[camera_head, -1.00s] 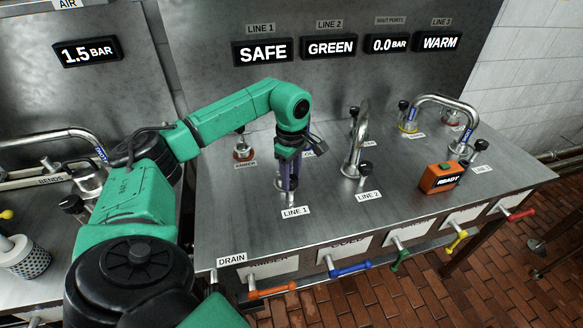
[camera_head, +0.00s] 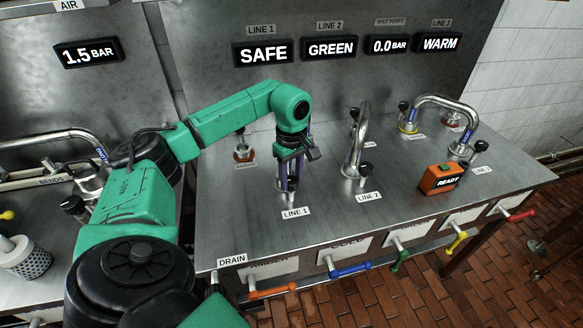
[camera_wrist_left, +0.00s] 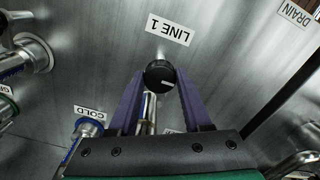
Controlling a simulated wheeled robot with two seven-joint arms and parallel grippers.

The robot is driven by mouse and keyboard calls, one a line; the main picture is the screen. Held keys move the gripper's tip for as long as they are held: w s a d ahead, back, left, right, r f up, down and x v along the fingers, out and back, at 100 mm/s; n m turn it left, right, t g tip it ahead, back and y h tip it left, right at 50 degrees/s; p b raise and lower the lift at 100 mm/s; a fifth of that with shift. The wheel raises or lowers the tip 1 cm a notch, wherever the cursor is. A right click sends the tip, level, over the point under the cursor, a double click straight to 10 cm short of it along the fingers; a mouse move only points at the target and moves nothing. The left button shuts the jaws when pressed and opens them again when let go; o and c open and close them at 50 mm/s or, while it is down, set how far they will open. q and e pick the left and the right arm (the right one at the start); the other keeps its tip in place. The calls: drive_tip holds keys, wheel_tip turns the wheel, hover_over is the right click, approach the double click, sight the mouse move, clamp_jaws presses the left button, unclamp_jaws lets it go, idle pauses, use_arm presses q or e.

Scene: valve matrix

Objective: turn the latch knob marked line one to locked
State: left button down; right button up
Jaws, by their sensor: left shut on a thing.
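The latch knob (camera_wrist_left: 159,75) by the LINE 1 label (camera_wrist_left: 169,29) is black and round, with a small pale mark on its face. The LINE 1 label also shows on the bench top in the head view (camera_head: 296,213). My left gripper (camera_head: 289,186) points down over this spot and mostly hides the knob there. In the left wrist view its purple fingers (camera_wrist_left: 160,82) are on both sides of the knob, shut on it. My right gripper is in neither view.
The LINE 1 display (camera_head: 263,52) reads SAFE. A bent steel pipe (camera_head: 358,145) and the LINE 2 knob (camera_head: 366,169) stand right of the gripper. An orange READY box (camera_head: 441,178) sits farther right. Coloured handles, including a blue one (camera_head: 349,269), line the front edge.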

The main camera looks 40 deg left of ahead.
use_arm(q)
drive_tip(key=shift+c, duration=1.7)
unclamp_jaws()
drive_tip(key=shift+w+r, duration=0.15)
drive_tip(key=shift+r, duration=0.05)
drive_tip(key=shift+f, duration=0.1)
wheel_tip(320, 180, up, 9)
drive_tip(key=b, duration=0.1)
wheel_tip(320, 180, up, 6)
drive_tip(key=p, duration=0.3)
hover_over(292, 180)
drive_tip(key=shift+a+f, duration=0.1)
drive_tip(key=shift+f, duration=0.05)
drive_tip(key=shift+f, duration=0.1)
